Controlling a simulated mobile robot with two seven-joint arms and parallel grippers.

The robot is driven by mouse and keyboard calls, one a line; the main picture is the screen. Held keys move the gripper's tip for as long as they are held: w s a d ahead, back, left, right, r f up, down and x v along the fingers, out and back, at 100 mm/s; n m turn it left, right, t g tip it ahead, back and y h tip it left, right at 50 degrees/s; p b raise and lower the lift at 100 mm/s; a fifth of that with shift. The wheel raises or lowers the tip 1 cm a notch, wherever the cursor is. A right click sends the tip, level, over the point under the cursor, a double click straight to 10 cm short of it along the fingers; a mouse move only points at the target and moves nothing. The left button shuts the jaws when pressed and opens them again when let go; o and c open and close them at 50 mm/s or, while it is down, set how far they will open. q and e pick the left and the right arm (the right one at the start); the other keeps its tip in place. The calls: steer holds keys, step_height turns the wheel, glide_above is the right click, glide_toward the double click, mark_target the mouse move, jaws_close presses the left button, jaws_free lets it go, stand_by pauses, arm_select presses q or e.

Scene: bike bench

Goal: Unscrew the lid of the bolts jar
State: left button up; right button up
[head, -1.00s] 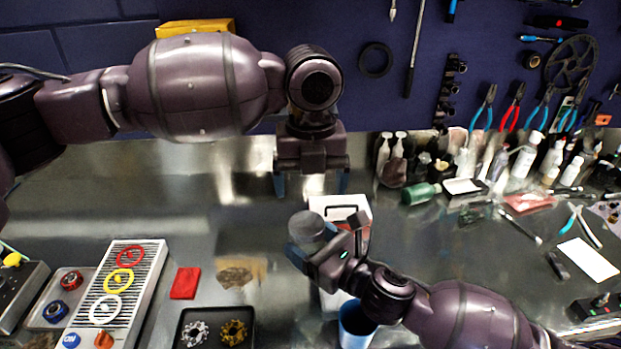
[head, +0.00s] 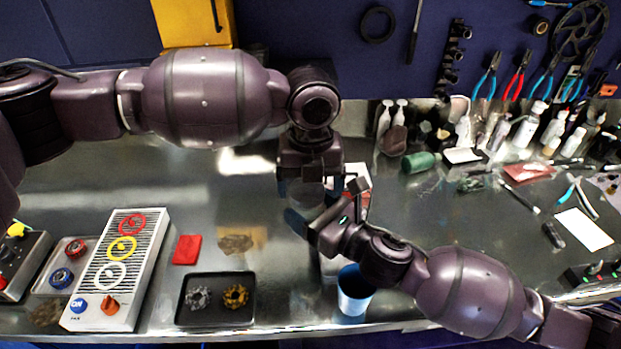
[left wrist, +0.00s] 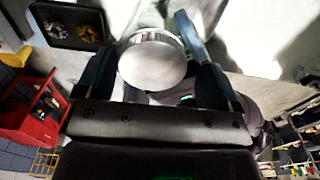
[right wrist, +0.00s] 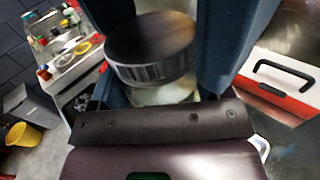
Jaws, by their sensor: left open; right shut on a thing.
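The jar's round grey lid (head: 306,198) shows partly in the head view, under my left gripper. In the right wrist view the lid (right wrist: 150,48) has a ribbed rim and sits on a pale jar body (right wrist: 165,93). My right gripper (head: 325,208) is shut on the jar, its fingers on either side below the lid. My left gripper (head: 312,184) points down from above and is open. In the left wrist view the lid's smooth top (left wrist: 152,66) lies between its two blue fingers, with a gap visible. The jar's contents are hidden.
A blue cup (head: 354,290) stands in front of my right wrist. A black tray (head: 215,318) with two gears is at the front. A white and red case (right wrist: 285,78) lies close to the jar. Bottles (head: 530,125) crowd the back right.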

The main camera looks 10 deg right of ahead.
arm_select(q)
steer(key=shift+s+d, duration=0.1)
steer(key=shift+d, duration=0.05)
steer(key=c, duration=0.9)
steer(key=n, duration=0.2)
steer(key=shift+d+r+n, duration=0.1)
steer(key=shift+n, duration=0.2)
steer(key=n, duration=0.4)
steer(key=shift+c, duration=0.2)
steer(key=n, duration=0.4)
steer(key=shift+w+n, duration=0.3)
steer(key=n, duration=0.4)
steer(key=shift+w+a+r, duration=0.1)
steer(key=shift+w+a, duration=0.05)
steer(key=shift+a, duration=0.05)
steer(key=n, duration=0.4)
steer(key=shift+w+a+n, duration=0.1)
steer(key=shift+a+n, duration=0.05)
steer(key=shift+n, duration=0.15)
steer(key=n, duration=0.4)
steer(key=shift+a, duration=0.15)
steer(key=n, duration=0.4)
steer(key=shift+a+n, duration=0.2)
steer(key=shift+n, duration=0.2)
steer(key=n, duration=0.3)
steer(key=shift+a, duration=0.1)
steer(key=shift+r, duration=0.25)
steer(key=shift+r, duration=0.45)
